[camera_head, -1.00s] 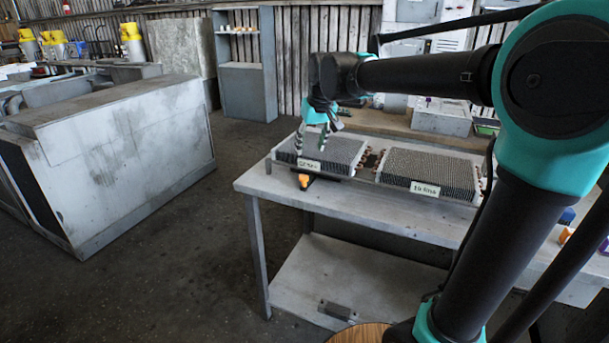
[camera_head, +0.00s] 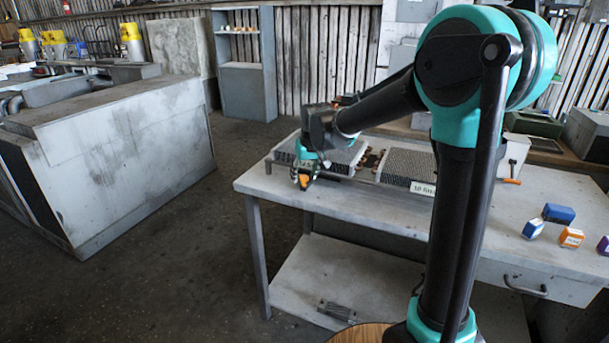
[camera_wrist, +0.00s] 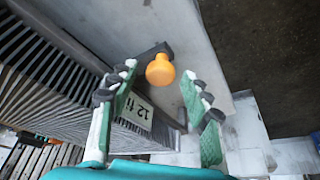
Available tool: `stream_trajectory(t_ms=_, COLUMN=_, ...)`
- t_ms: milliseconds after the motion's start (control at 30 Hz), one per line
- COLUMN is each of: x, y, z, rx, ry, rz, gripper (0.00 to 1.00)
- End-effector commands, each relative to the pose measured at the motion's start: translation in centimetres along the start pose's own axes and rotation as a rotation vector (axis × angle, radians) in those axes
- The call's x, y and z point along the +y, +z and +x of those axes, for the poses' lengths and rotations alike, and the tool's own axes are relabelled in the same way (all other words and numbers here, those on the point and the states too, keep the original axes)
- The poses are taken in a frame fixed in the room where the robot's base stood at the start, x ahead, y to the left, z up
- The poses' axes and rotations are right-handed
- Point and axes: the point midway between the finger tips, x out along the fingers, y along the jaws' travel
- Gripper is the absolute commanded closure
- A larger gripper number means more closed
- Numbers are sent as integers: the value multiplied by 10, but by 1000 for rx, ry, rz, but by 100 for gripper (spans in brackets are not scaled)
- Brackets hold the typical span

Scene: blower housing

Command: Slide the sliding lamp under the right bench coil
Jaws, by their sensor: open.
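The left bench coil (camera_head: 345,158) is a finned block on the bench; its label (camera_wrist: 138,112) shows in the wrist view. The right bench coil (camera_head: 405,164) stands to its right, partly hidden by my arm. The sliding lamp shows as an orange rounded knob (camera_head: 305,181) on a dark bar at the front of the left coil. In the wrist view the knob (camera_wrist: 160,70) lies between the fingertips of my gripper (camera_wrist: 158,76), with a gap on its right side. My gripper (camera_head: 306,171) is open, pointing down around the knob. The rest of the lamp is hidden.
The grey bench (camera_head: 340,205) has bare top in front of the coils. Copper pipe ends fill the gap between the coils. Several small coloured boxes (camera_head: 571,237) and an orange-handled tool (camera_head: 512,181) lie to the right. A lower shelf (camera_head: 345,275) holds a metal part.

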Motion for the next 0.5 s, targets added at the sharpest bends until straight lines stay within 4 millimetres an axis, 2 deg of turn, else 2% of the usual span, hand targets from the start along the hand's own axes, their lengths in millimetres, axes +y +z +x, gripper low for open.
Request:
stream_trajectory(t_ms=167, x=0, y=0, z=0, rx=0, ry=0, rz=0, gripper=52)
stream_trajectory(t_ms=500, x=0, y=0, z=0, rx=0, ry=0, rz=0, gripper=93)
